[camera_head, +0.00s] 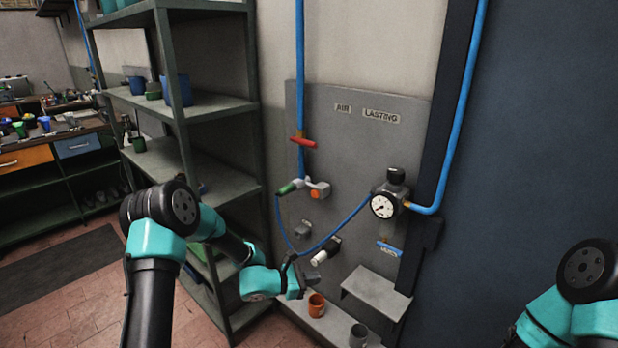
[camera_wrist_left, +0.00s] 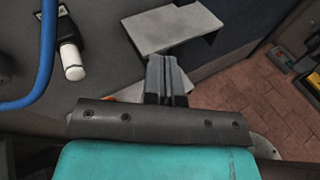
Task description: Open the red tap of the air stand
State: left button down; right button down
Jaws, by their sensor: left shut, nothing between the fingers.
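The air stand (camera_head: 345,150) is a grey panel on the wall with "AIR" and "LASTING" labels. The red tap (camera_head: 303,142) sits on the blue pipe near the panel's upper left; its handle lies crosswise to the pipe, slightly tilted. My left gripper (camera_head: 298,285) is low in front of the panel, well below the tap and apart from it. In the left wrist view its fingers (camera_wrist_left: 166,80) are together with nothing between them. The tap is not seen in the left wrist view. My right arm shows at the lower right, but its gripper is out of view.
A green-handled fitting (camera_head: 291,187), a pressure gauge (camera_head: 384,205) and a looping blue hose (camera_head: 335,235) lie below the tap. A white-tipped tool (camera_head: 326,251) and small shelf (camera_head: 377,293) are near my left gripper. Metal shelving (camera_head: 215,107) stands left. Orange (camera_head: 316,304) and grey cups stand below.

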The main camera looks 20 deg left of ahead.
aim_at(303, 142)
pick_arm(q)
jog(key=w+a+r+n+t+y, duration=0.1)
jog(key=w+a+r+n+t, duration=0.3)
jog(key=r, duration=0.6)
jog(key=w+a+r+n+t, duration=0.3)
jog(key=w+a+r+t, duration=0.4)
jog(key=w+r+t, duration=0.2)
notch_tip(303, 142, up, 2)
jog(key=shift+w+a+r+n+y, duration=0.15)
jog(key=shift+w+n+y, duration=0.05)
jog(key=shift+n+y, duration=0.2)
jog(key=r+x, duration=0.1)
jog(key=x, duration=0.5)
jog(key=s+r+x, duration=0.1)
jog(key=x, duration=0.5)
jog(key=shift+a+r, duration=0.15)
jog(key=shift+r, duration=0.3)
